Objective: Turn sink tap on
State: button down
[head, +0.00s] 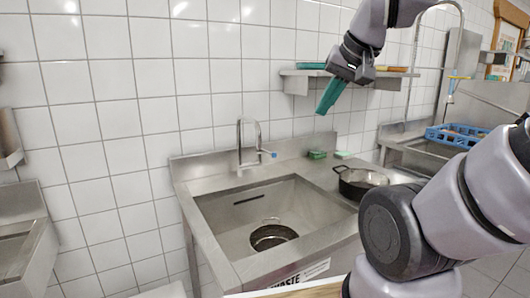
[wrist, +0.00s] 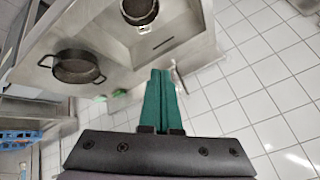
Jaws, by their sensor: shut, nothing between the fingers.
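The sink tap (head: 246,147) is a thin metal spout bent over the back edge of the steel sink (head: 222,222). Its small lever with a blue tip (head: 268,153) points to the right. My gripper (head: 325,101) has green fingers that are closed and empty. It is in the air above and to the right of the tap, apart from it. In the wrist view the shut fingers (wrist: 160,92) point toward the sink's back edge. The tap is partly hidden behind the fingers there, with a blurred thin part (wrist: 178,75) showing beside their tips.
A pot (head: 270,236) sits in the basin, and a dark two-handled pan (head: 358,182) stands on the counter to the right. Green sponges (head: 317,154) lie near the wall. A wall shelf (head: 300,74) is behind my gripper. A blue rack (head: 455,135) is at the far right.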

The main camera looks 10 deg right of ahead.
jog(key=w+f+n+t+h, duration=0.1)
jog(key=w+f+n+t, duration=0.3)
jog(key=w, duration=1.2)
jog(key=w+f+n+t+h, duration=0.15)
jog(key=w+f+n, duration=0.35)
jog(key=w, duration=1.1)
jog(key=w+a+f+n+t, duration=0.1)
jog(key=w+f+n, duration=0.2)
jog(key=f, duration=0.3)
jog(key=w+a+f+n+t+y, duration=0.1)
jog(key=w+a+f+n+t, duration=0.1)
jog(key=f, duration=0.4)
jog(key=w+a+f+n+t, duration=0.1)
jog(key=w+f+n, duration=0.3)
jog(key=f+n, duration=0.2)
jog(key=shift+a+f+t, duration=0.35)
jog(key=shift+a+f, duration=0.05)
jog(key=shift+f, duration=0.05)
jog(key=shift+y, duration=0.25)
jog(key=w+d+f, duration=0.1)
jog(key=w+d, duration=0.2)
jog(key=w, duration=0.8)
jog(key=shift+f, duration=0.15)
